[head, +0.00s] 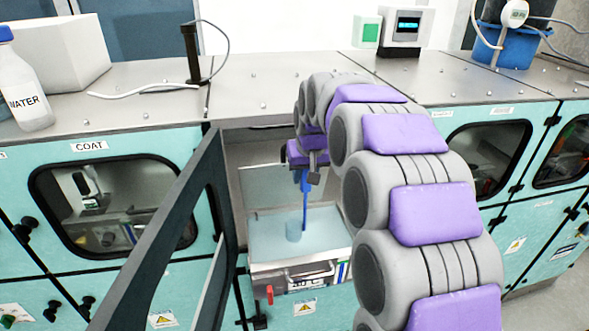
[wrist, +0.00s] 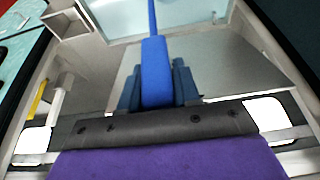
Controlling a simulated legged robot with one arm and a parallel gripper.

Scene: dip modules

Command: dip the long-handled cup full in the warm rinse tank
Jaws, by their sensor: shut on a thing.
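The long-handled cup (head: 294,231) is blue, its handle rising from it to my gripper (head: 312,172) inside the open compartment. My gripper is shut on the handle, which shows bright blue between the dark blue fingers in the wrist view (wrist: 155,70). The handle hangs nearly upright. The cup looks pale and at least partly under the surface of the light blue liquid; I cannot tell whether it is full. The tank (head: 272,268) is a pale-rimmed tray with a label and handle on its front. Part of its right side is hidden behind my arm.
A dark-framed door (head: 172,225) stands open to the left of the compartment. The cabinet labelled COAT (head: 88,146) is left of it, its door shut. A water bottle (head: 27,85) and a white box (head: 55,52) stand on the counter. Shut cabinets stand at right.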

